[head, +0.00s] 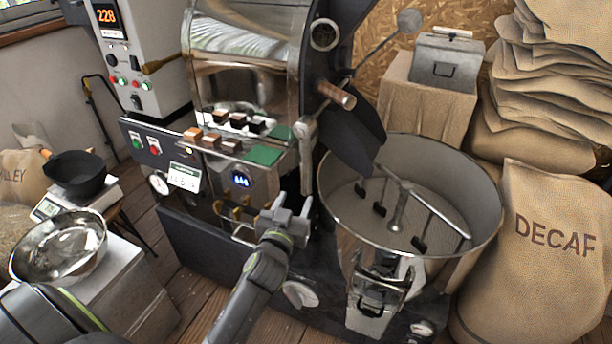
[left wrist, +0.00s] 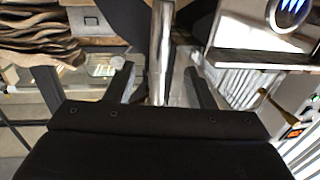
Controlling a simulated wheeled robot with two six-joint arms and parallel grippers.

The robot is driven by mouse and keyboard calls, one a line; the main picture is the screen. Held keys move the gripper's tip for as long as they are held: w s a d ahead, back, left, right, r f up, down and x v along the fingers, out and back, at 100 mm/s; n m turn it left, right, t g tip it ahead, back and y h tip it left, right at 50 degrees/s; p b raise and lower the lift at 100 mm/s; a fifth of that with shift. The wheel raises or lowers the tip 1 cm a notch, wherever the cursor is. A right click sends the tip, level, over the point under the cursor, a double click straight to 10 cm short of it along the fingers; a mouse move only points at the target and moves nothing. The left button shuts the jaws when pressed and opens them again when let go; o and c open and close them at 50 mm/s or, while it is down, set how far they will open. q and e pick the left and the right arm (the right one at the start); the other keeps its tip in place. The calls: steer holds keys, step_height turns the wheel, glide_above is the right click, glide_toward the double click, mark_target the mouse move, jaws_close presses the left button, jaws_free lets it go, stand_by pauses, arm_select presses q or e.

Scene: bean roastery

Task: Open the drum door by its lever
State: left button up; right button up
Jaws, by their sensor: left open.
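The drum roaster (head: 240,95) stands in the middle of the head view. A rod with a grey ball (head: 409,21) at its upper end and a wooden grip (head: 338,95) beside it slant across its front. A dark chute-like plate (head: 350,140) hangs below the grip. My left gripper (head: 291,205) is open, lower than the grip, in front of the roaster's right edge. In the left wrist view its fingers (left wrist: 161,85) are apart, with a shiny metal post (left wrist: 161,45) showing between them. I cannot tell whether they touch it. My right gripper is out of view.
A round cooling tray (head: 450,180) with stirring arms stands right of my left gripper. A control cabinet (head: 140,60) is at the back left. A steel bowl (head: 58,248) and black pan (head: 75,178) stand left. A DECAF sack (head: 550,240) is at the right.

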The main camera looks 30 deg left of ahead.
mark_target(304, 179)
arm_select(q)
steer(key=x, duration=1.1)
jaws_close()
